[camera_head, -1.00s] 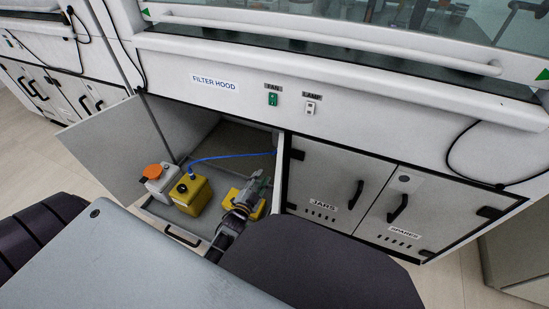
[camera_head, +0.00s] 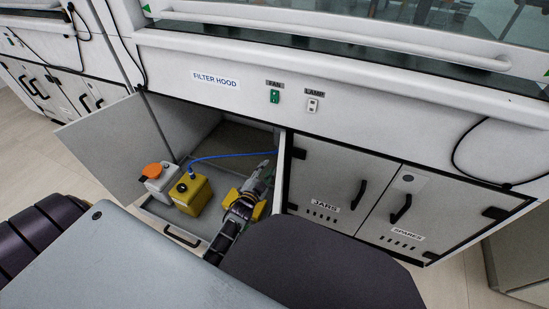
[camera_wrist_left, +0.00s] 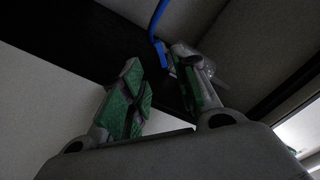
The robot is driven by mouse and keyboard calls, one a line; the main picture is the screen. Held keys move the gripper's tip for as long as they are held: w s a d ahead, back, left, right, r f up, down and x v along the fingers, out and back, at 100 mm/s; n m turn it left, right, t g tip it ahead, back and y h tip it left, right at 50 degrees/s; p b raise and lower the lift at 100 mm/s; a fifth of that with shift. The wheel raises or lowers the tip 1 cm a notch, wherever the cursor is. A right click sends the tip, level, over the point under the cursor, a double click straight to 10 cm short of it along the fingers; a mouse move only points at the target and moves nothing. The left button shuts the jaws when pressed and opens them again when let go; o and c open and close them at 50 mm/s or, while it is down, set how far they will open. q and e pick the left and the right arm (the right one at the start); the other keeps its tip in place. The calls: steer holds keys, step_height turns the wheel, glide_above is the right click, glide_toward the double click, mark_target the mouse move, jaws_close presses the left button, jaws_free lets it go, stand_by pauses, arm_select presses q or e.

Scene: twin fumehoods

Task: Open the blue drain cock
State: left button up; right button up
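My left gripper (camera_head: 262,172) reaches into the open cabinet under the filter hood, near its right wall. In the left wrist view its two green-padded fingers (camera_wrist_left: 165,78) are apart, with nothing clearly held between them. A blue hose (camera_wrist_left: 157,20) comes down from the top there and ends in a small blue part (camera_wrist_left: 162,50), likely the drain cock, just beyond and between the fingertips. A pale, clear fitting (camera_wrist_left: 188,56) lies beside it, partly behind the right finger. The cock's handle position is not clear. My right gripper is out of view.
The blue hose (camera_head: 225,156) runs from a yellow can (camera_head: 190,195) to the cabinet's right side. A white container with an orange lid (camera_head: 157,170) stands left of the can. Another yellow object (camera_head: 257,212) is under my arm. The cabinet door (camera_head: 115,145) stands open left; the JARS door (camera_head: 325,180) is shut.

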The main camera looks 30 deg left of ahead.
mark_target(276, 153)
arm_select(q)
steer(key=w+b, duration=0.2)
steer(key=w, duration=0.4)
steer(key=shift+a, duration=0.15)
steer(key=shift+w+a+b, duration=0.1)
steer(key=shift+w+b, duration=0.55)
steer(key=shift+w, duration=0.7)
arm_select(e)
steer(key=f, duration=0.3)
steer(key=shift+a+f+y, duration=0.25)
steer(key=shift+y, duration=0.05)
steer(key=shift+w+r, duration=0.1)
arm_select(q)
steer(key=c, duration=0.7)
jaws_close()
